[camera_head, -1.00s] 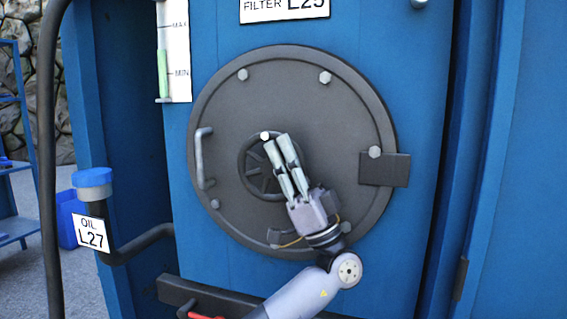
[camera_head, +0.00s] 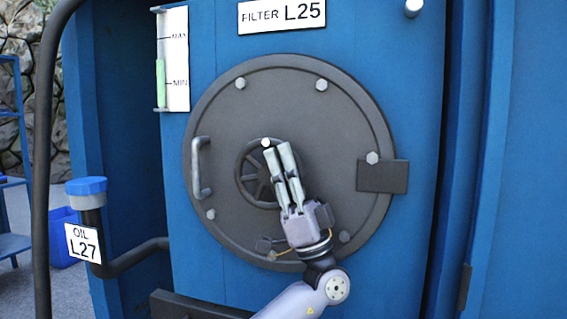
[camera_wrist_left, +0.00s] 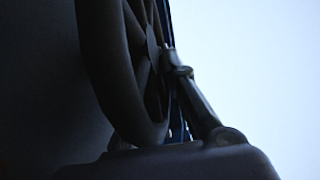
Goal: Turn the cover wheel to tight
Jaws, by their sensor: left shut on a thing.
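The dark spoked cover wheel (camera_head: 256,176) sits at the centre of the round grey cover (camera_head: 225,130), with a small pale knob (camera_head: 266,142) at its top. My left gripper (camera_head: 278,148) reaches up from below right, its two fingers over the right part of the wheel and the tips just right of the knob. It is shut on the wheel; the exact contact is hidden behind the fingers. In the left wrist view the wheel rim (camera_wrist_left: 120,80) is close and dark, with a gripper finger (camera_wrist_left: 196,105) beside it. My right gripper is not in view.
The cover has a side handle (camera_head: 200,168), several bolts and a hinge block (camera_head: 382,176). A blue-capped oil pipe (camera_head: 90,195) stands at left, by a hose (camera_head: 45,150).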

